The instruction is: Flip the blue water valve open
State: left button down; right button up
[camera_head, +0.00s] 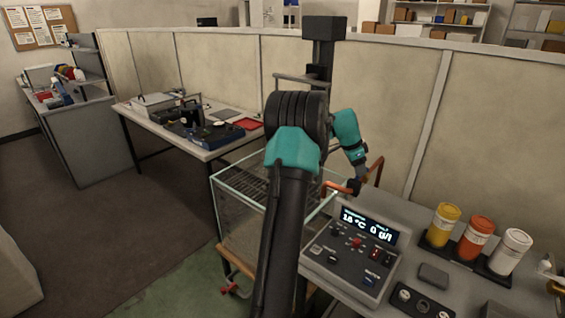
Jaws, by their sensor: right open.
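The control panel (345,262) is a grey sloped box with a lit display (368,226) at its top. A small blue part (371,280) sits at the panel's lower right and looks like the water valve; its position is too small to tell. My right gripper (358,184), with orange fingers, is open and empty. It is above and behind the panel's display, apart from the blue part. My right arm rises from the bottom and crosses in front of the glass tank. My left gripper is out of view.
A glass-walled tank (240,205) stands left of the panel. Yellow (443,225), orange (475,240) and white (509,252) containers stand in a dark rack at right. A dark block (433,276) and a holder with round parts (421,303) lie right of the panel.

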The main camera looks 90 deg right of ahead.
jog(key=v, duration=1.6)
jog(key=shift+r, duration=0.2)
jog(key=shift+w+a, duration=0.1)
